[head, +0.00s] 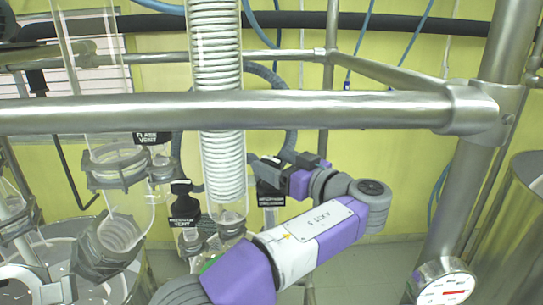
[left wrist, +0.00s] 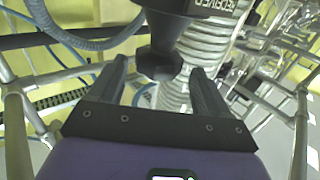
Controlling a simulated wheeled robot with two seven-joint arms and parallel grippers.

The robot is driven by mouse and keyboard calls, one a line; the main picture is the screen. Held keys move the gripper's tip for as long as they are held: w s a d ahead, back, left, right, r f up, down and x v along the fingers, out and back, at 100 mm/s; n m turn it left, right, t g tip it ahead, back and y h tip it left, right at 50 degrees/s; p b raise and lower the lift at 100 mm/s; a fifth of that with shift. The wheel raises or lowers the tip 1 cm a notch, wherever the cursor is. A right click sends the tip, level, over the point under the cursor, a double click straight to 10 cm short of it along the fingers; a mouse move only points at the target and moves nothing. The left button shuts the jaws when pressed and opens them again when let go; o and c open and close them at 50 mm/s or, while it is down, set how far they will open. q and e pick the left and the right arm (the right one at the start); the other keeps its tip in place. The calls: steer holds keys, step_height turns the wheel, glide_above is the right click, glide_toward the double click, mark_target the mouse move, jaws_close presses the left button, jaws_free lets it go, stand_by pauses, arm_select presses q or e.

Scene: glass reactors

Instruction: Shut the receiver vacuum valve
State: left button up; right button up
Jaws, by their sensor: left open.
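The receiver vacuum valve shows by its black label (head: 270,194), just right of the coiled glass column in the head view. Its handle is mostly hidden there by my gripper. In the left wrist view a black valve handle (left wrist: 160,62) stands between my fingers, with part of a white-lettered label (left wrist: 215,5) above it. My left gripper (head: 272,165) comes in from the right at the valve. In the left wrist view my left gripper (left wrist: 158,72) is open, one finger on each side of the handle, with gaps visible. My right gripper is not in view.
A thick steel rail (head: 240,110) crosses in front of the glassware. The coiled glass column (head: 222,165) stands close left of the gripper. The receiver vent label (head: 184,221) and flash vent label (head: 152,138) are farther left. A round gauge (head: 443,285) is at lower right.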

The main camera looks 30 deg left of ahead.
arm_select(q)
steer(key=shift+x, duration=1.2)
steer(key=shift+w+d, duration=0.1)
steer(key=shift+c, duration=0.2)
